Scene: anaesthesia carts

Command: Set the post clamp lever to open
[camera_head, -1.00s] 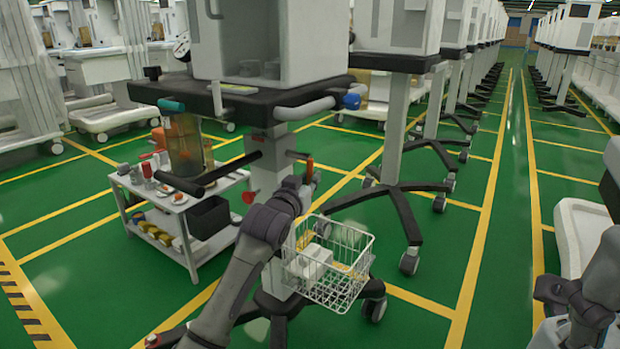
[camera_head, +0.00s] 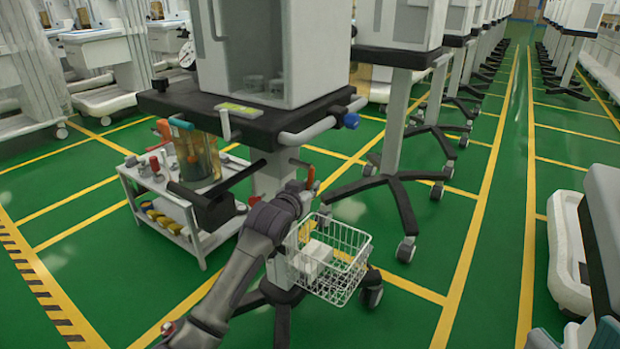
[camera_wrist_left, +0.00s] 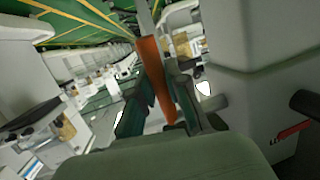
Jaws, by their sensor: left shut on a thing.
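The post clamp lever is a short orange-red handle (camera_head: 311,177) beside the grey post (camera_head: 270,178) of the near cart. In the left wrist view the orange lever (camera_wrist_left: 154,72) stands tilted between my fingers. My left gripper (camera_head: 303,187) is shut on it, its arm reaching up from the bottom of the head view; the left wrist view shows the gripper (camera_wrist_left: 160,105) with a dark finger on each side of the lever. The clamp body is mostly hidden behind my gripper. My right gripper is not in view.
A white wire basket (camera_head: 348,240) with white boxes hangs close right of my arm. The cart's dark shelf (camera_head: 178,100) and a blue-ended rail (camera_head: 351,120) lie above. A small white side table (camera_head: 188,205) stands left.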

